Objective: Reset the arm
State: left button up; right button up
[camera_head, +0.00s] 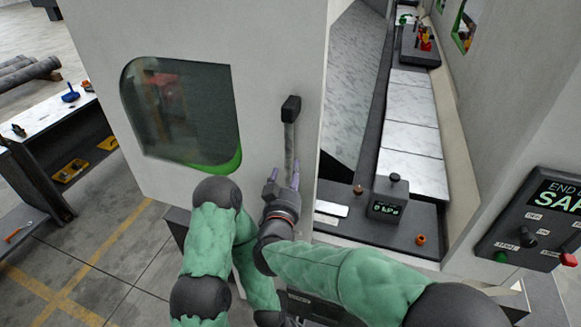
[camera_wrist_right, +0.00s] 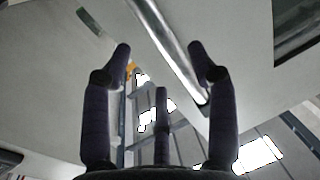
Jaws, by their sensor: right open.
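My right gripper (camera_head: 284,178) is in front of the pale machine wall, just below the lever handle (camera_head: 290,110) with its black grip and grey rod. In the right wrist view my right gripper (camera_wrist_right: 160,52) is open, with its dark fingers spread and nothing held between them. A shiny metal bar (camera_wrist_right: 168,50) runs diagonally beyond the fingers; I cannot tell whether it touches them. My left arm (camera_head: 212,235) is folded at the bottom middle of the head view, beside my right arm (camera_head: 345,272). My left gripper is out of view.
The machine wall (camera_head: 260,60) with a dark window (camera_head: 185,115) stands close ahead. A control panel (camera_head: 535,225) is at right. A workbench (camera_head: 45,115) is at left.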

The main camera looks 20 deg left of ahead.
jog(key=shift+s+d, duration=0.15)
jog(key=shift+s, duration=0.4)
